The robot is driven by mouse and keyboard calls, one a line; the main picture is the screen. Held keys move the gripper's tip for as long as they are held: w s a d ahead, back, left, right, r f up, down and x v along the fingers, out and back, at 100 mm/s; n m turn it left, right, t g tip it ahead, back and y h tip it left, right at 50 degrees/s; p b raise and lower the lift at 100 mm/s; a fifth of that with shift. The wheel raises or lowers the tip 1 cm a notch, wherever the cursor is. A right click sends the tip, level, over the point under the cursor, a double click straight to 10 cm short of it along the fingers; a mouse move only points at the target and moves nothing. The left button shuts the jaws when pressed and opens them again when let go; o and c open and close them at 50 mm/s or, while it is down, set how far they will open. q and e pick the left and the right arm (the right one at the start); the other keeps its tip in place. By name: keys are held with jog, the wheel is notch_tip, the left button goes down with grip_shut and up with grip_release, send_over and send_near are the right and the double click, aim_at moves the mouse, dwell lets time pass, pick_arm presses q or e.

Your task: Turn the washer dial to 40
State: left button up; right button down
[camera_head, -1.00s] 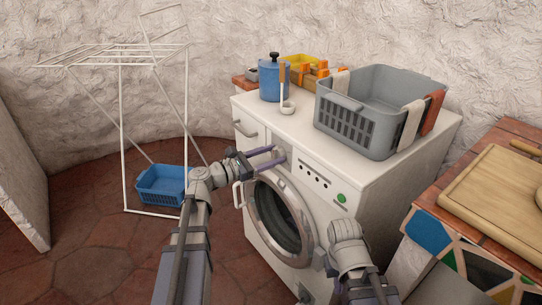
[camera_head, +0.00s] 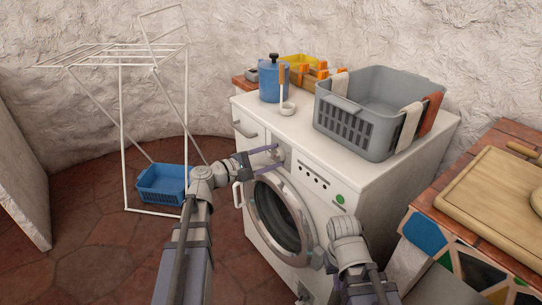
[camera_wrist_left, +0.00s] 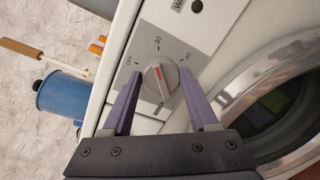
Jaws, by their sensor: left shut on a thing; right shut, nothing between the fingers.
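The washer (camera_head: 330,225) is white, with a round door. Its dial (camera_wrist_left: 159,80) is a grey knob with a red mark, seen near the middle of the left wrist view. My left gripper (camera_head: 278,156) is at the upper left of the washer front. Its purple fingers lie on either side of the dial and are shut on it. The head view hides most of the dial behind that gripper. My right gripper (camera_head: 302,291) is low before the washer, shut and empty, partly cut by the bottom edge.
A drying rack (camera_head: 122,110) and a blue basket (camera_head: 162,184) are at left. A counter with a wooden board (camera_head: 495,190) is at right.

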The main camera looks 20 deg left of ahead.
pick_arm(q)
jog(key=m, duration=0.3)
jog(key=shift+s+d+y, duration=0.1)
jog(key=shift+y, duration=0.2)
jog(key=m, duration=0.3)
jog(key=shift+f+m, duration=0.1)
jog(key=shift+m, duration=0.3)
jog(key=m, duration=0.3)
jog(key=shift+f+t+y, duration=0.1)
jog(key=shift+t+y, duration=0.3)
jog(key=shift+m, duration=1.7)
jog(key=o, duration=1.4)
jog(key=shift+v, duration=3.9)
